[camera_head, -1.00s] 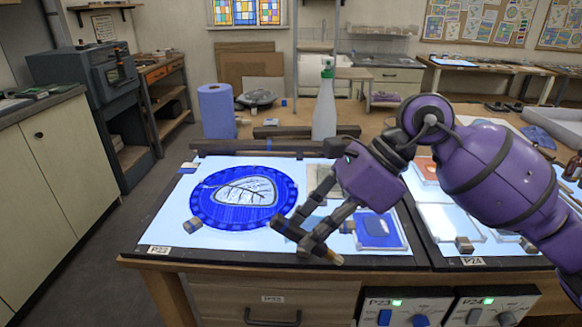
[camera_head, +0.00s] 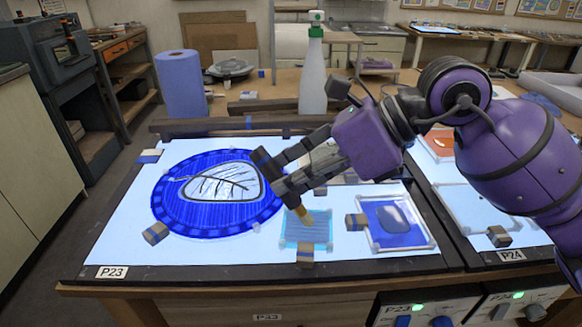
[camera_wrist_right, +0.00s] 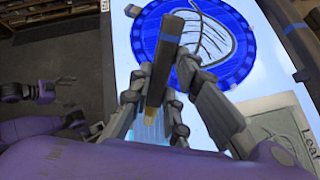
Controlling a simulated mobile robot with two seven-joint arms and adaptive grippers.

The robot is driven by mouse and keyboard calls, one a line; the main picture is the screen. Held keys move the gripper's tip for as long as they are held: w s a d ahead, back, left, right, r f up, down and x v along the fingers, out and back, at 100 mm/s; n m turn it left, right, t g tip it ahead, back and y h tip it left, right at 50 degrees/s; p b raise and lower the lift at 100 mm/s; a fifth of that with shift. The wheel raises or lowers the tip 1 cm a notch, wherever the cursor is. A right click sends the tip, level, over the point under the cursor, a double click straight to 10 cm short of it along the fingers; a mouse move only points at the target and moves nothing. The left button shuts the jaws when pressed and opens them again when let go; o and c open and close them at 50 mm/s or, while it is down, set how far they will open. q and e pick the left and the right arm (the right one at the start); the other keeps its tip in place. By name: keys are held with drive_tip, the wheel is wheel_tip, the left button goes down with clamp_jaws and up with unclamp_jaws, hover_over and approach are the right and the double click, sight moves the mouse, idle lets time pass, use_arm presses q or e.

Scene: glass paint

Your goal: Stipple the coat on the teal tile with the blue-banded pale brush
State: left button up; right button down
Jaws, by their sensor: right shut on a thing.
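The teal tile (camera_head: 318,233) lies on the lit panel, to the right of the large blue round glass piece. My right gripper (camera_head: 271,178) is shut on a dark-looking brush (camera_head: 290,197), which slants down with its pale tip over the tile's upper left part. I cannot tell whether the tip touches. In the right wrist view the brush (camera_wrist_right: 158,75) stands between the fingers, with a blue band near its upper end and pale bristles at the bottom. My left gripper is not in the head view; purple parts of my other arm show at the left of the wrist view, too small to read.
The blue round glass (camera_head: 168,210) with a leaf shape lies left. A framed blue tile (camera_head: 388,237) lies right of the teal one. Small banded blocks (camera_head: 155,233) sit around. A spray bottle (camera_head: 313,75) and blue roll (camera_head: 182,85) stand behind.

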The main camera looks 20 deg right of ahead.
drive_tip(key=shift+f, duration=0.25)
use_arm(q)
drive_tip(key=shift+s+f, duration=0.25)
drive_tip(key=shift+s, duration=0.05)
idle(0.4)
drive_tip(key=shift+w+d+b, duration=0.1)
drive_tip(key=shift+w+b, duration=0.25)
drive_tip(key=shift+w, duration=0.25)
use_arm(e)
drive_tip(key=shift+f, duration=0.2)
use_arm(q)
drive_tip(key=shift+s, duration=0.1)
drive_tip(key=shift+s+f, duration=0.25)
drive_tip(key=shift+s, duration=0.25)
use_arm(e)
drive_tip(key=shift+f, duration=0.1)
